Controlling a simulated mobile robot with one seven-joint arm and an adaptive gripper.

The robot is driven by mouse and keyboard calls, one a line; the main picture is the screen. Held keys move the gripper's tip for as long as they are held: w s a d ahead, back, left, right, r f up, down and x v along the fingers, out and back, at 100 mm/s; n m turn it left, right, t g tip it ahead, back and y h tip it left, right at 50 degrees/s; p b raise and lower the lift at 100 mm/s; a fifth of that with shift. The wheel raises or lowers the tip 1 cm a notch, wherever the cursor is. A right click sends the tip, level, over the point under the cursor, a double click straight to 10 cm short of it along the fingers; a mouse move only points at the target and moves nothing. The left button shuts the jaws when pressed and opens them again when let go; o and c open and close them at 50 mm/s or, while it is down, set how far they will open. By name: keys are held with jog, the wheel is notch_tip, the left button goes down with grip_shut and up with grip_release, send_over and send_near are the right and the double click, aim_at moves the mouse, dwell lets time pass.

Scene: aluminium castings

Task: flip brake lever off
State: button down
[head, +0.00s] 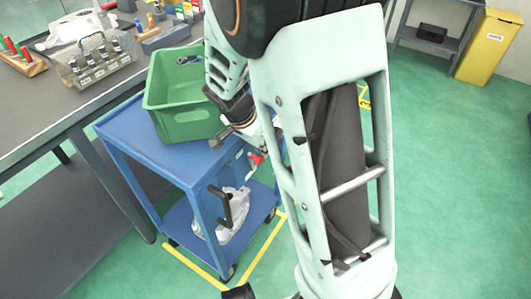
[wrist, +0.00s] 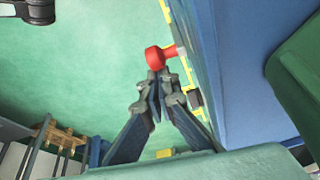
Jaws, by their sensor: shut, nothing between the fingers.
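The brake lever, with a red knob (head: 256,159), sticks out from the side of the blue cart (head: 178,160). In the wrist view the red knob (wrist: 160,57) lies just beyond my fingertips, with its short red stem running right toward the cart's edge. My gripper (wrist: 159,80) is shut with nothing between its fingers; its tips overlap the near edge of the knob in the picture, and I cannot tell if they touch. In the head view my arm covers most of the gripper, just above the knob. The lever's mount is partly hidden.
A green crate (head: 190,128) stands on the cart's top. A grey workbench (head: 100,92) is at left. Open green floor lies right.

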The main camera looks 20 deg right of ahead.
jog(key=shift+s+a+f+b, duration=0.25)
jog(key=shift+s+a+b, duration=0.6)
jog(key=shift+a+b, duration=0.2)
jog(key=shift+s+a+f+b, duration=0.3)
jog(key=shift+s+a+b, duration=0.25)
jog(key=shift+s, duration=0.1)
jog(key=w+d+r+p, duration=0.2)
jog(key=d+r, duration=0.2)
jog(key=s+a+r+p, duration=0.1)
jog(key=s+a+r, duration=0.3)
jog(key=a, duration=0.2)
jog(key=shift+s+a+r, duration=0.25)
jog(key=shift+a+r, duration=0.05)
jog(key=shift+r, duration=0.1)
